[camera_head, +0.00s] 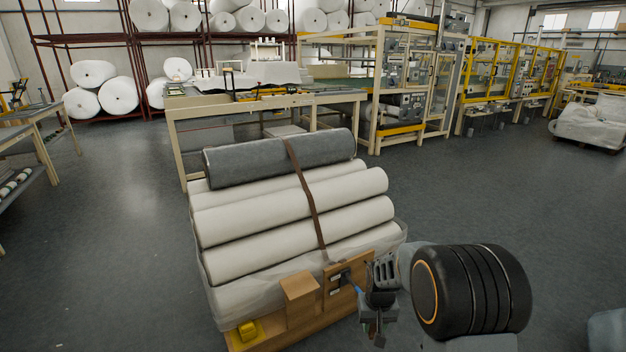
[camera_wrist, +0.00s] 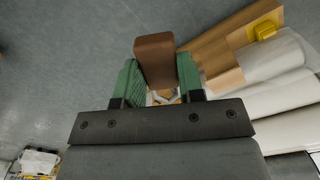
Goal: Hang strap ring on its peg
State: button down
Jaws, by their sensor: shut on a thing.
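My gripper (camera_wrist: 158,84) has two green fingers in the wrist view. They are closed on a brown block-like piece (camera_wrist: 155,58), which I take to be the strap ring's end. A small pale ring-like shape (camera_wrist: 163,98) shows between the finger bases, only partly visible. In the head view my gripper (camera_head: 378,318) is at the right front corner of the roll stack, and its fingertips are not clear. A brown strap (camera_head: 309,198) runs over the rolls to a wooden panel (camera_head: 345,300) with a dark metal fitting (camera_head: 340,281). I cannot make out the peg.
White rolls (camera_head: 290,205) and one grey roll (camera_head: 280,158) lie stacked on a wooden base. A wooden block (camera_head: 299,290) and a yellow piece (camera_head: 248,330) are at its front. A workbench (camera_head: 265,103) stands behind. Floor (camera_head: 480,190) is clear to the right.

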jog(key=r+p, duration=0.2)
jog(key=p, duration=0.1)
jog(key=r+p, duration=0.2)
jog(key=p, duration=0.2)
jog(key=s+r+p, duration=0.1)
jog(key=r+p, duration=0.1)
jog(key=p, duration=0.2)
jog(key=shift+s+r, duration=0.1)
jog(key=shift+r, duration=0.3)
jog(key=p, duration=0.2)
jog(key=r+p, duration=0.1)
jog(key=p, duration=0.1)
jog(key=shift+s+r, duration=0.3)
jog(key=shift+s, duration=0.05)
